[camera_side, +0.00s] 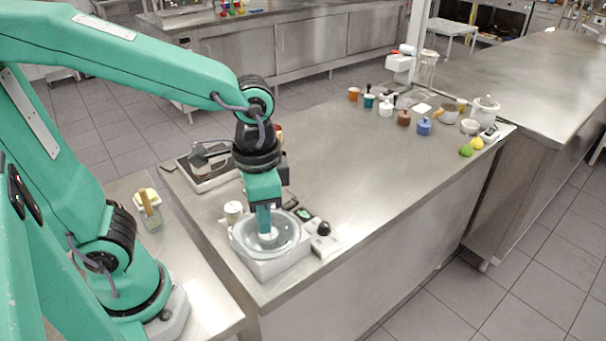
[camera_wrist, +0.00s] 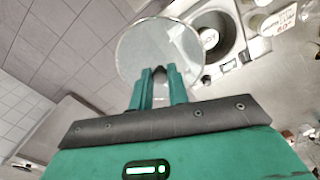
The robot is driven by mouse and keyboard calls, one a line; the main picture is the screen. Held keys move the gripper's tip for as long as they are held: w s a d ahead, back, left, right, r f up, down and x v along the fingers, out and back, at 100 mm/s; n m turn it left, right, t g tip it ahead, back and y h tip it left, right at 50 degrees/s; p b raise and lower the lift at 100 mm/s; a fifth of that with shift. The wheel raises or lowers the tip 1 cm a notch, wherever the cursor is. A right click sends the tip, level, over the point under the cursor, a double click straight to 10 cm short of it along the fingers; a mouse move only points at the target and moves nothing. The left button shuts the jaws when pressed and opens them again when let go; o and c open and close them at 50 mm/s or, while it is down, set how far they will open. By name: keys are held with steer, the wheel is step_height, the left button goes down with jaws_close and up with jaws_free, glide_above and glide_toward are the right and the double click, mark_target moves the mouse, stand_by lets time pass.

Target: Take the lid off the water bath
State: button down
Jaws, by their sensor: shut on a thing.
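The water bath (camera_side: 275,268) is a white box near the front left corner of the steel counter. Its lid (camera_side: 293,236) is a clear, round, shallow dome, seen over the top of the bath. My gripper (camera_side: 267,236) points down at the middle of the lid and is shut on its knob, which the fingers mostly hide. In the wrist view the lid (camera_wrist: 135,45) is a clear disc just beyond the fingertips of my gripper (camera_wrist: 160,72).
A white unit with a black knob (camera_side: 323,232) stands close to the right of the bath. A white cup (camera_side: 233,211) is close behind it. A tray with apparatus (camera_side: 205,165) lies farther back. The counter's middle is clear; several jars and fruit (camera_side: 466,150) stand at its far end.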

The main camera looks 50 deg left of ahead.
steer(key=shift+s+d+r, duration=0.3)
steer(key=shift+d+r, duration=0.05)
steer(key=shift+d, duration=0.15)
stand_by(0.4)
steer(key=shift+w+d, duration=0.1)
steer(key=shift+w, duration=0.65)
steer(key=w+f, duration=0.3)
steer(key=w, duration=0.7)
steer(key=w+f, duration=0.3)
steer(key=w, duration=0.7)
steer(key=shift+w, duration=0.1)
